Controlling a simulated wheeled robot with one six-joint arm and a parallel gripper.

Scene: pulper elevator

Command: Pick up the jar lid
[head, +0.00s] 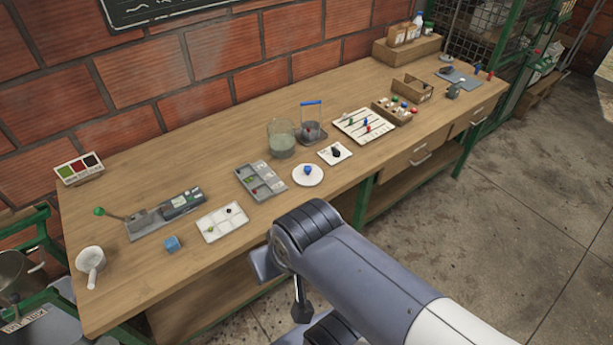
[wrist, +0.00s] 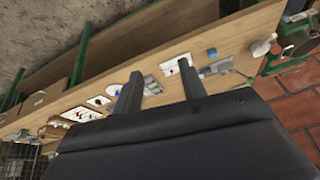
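The jar lid (head: 307,178) looks like a white round disc with a blue knob. It lies flat on the workbench near its front edge, in front of an open glass jar (head: 281,140). In the wrist view the lid (wrist: 113,89) shows small, left of the left finger. My gripper (wrist: 160,67) is open and empty, its two fingers wide apart. It is in front of the bench, away from the lid. In the head view my arm hides most of it.
On the wooden bench (head: 150,195), a grey tray (head: 262,180) and a white tray (head: 222,222) lie left of the lid. A white tile (head: 334,153) with a black knob lies to its right.

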